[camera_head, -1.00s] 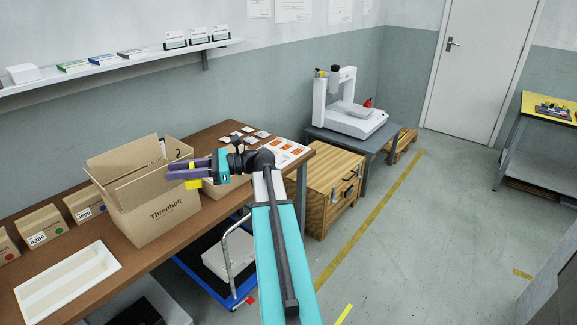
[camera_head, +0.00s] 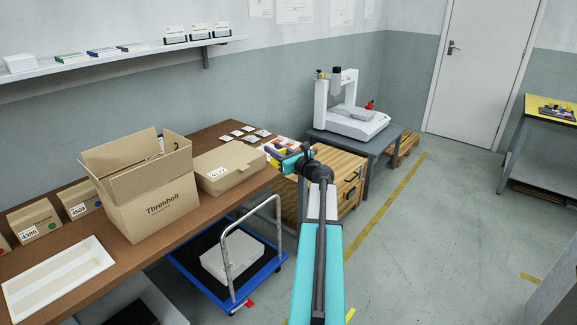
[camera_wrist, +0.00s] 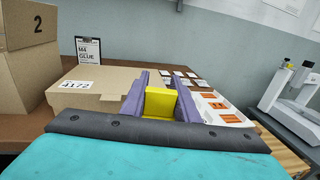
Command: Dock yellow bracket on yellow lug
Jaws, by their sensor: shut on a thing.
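My gripper (camera_head: 280,152) is shut on the yellow bracket. In the wrist view the bracket (camera_wrist: 160,103) is a bright yellow block held between the two purple fingers. The held bracket is in the air near the right end of the brown bench. In the head view the fingers and bracket are small and partly blurred together. The white gantry machine (camera_head: 352,122) stands to the right on a grey table. A small yellow part (camera_head: 320,74) shows at the top left of the machine; I cannot tell whether it is the yellow lug.
An open carton (camera_head: 160,207) and a closed box labelled 4172 (camera_head: 228,165) stand on the brown bench (camera_head: 110,292). White cards and an orange-marked tray (camera_wrist: 225,110) lie near the fingers. A wooden crate (camera_head: 338,178) stands between bench and machine. A trolley (camera_head: 258,290) is below.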

